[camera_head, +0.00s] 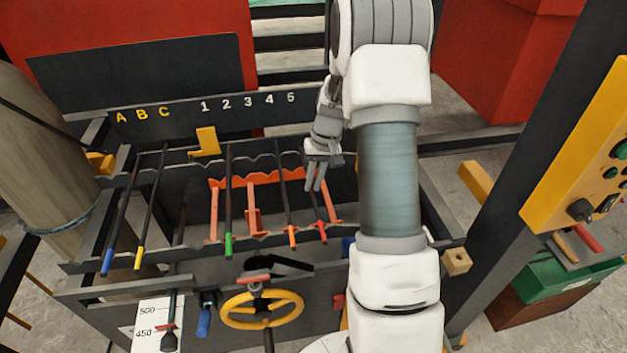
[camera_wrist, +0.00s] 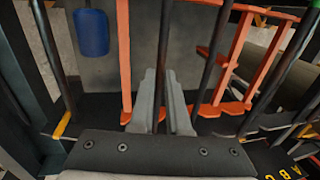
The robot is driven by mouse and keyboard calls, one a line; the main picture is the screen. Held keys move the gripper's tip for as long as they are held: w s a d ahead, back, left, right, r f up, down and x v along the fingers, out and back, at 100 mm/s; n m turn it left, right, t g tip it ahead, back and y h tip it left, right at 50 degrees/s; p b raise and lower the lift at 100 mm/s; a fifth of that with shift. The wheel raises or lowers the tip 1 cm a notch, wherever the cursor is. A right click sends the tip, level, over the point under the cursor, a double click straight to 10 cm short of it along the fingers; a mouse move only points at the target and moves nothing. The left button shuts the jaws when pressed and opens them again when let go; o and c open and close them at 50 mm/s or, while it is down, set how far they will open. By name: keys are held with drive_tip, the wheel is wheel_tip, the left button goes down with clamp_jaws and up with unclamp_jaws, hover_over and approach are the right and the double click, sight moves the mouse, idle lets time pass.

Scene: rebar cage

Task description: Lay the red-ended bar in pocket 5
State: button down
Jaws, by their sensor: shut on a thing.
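The red-ended bar (camera_head: 321,226) is at the right end of the row of bars, its red tip toward the front. My gripper (camera_head: 315,183) is over this bar, toward the right end of the orange comb rack (camera_head: 252,182). In the wrist view my gripper (camera_wrist: 161,75) is shut on a dark bar (camera_wrist: 164,40) running between its fingers. The number labels (camera_head: 291,97) stand on the back plate, the rightmost above the rack's right part. The held bar lies roughly in line with the rightmost pocket; I cannot tell whether it is seated.
An orange-ended bar (camera_head: 292,237) lies just left of the held bar, and a green-ended bar (camera_head: 228,246) farther left. Blue-ended (camera_head: 107,263) and yellow-ended (camera_head: 139,259) bars lie at the left. A yellow handwheel (camera_head: 292,312) stands in front.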

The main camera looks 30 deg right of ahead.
drive_tip(key=c, duration=0.8)
unclamp_jaws()
drive_tip(key=d+r, duration=0.1)
drive_tip(key=r, duration=0.4)
drive_tip(key=d+r, duration=0.1)
drive_tip(key=r, duration=0.5)
drive_tip(key=s+d+r, duration=0.1)
drive_tip(key=r, duration=0.5)
drive_tip(key=shift+d+r, duration=0.1)
drive_tip(key=shift+d, duration=0.05)
drive_tip(key=s+a+r+n+t+h, duration=0.2)
drive_tip(key=s+a+r, duration=0.6)
drive_tip(key=s+a, duration=0.35)
drive_tip(key=s+a+t, duration=0.1)
drive_tip(key=s+a, duration=0.1)
drive_tip(key=s, duration=0.2)
drive_tip(key=s+a+f+t, duration=0.1)
drive_tip(key=s+a, duration=0.1)
drive_tip(key=s, duration=0.2)
drive_tip(key=s+a+n+t, duration=0.1)
drive_tip(key=s+a, duration=0.1)
drive_tip(key=s, duration=0.2)
drive_tip(key=shift+a+f, duration=0.2)
drive_tip(key=shift+a, duration=0.2)
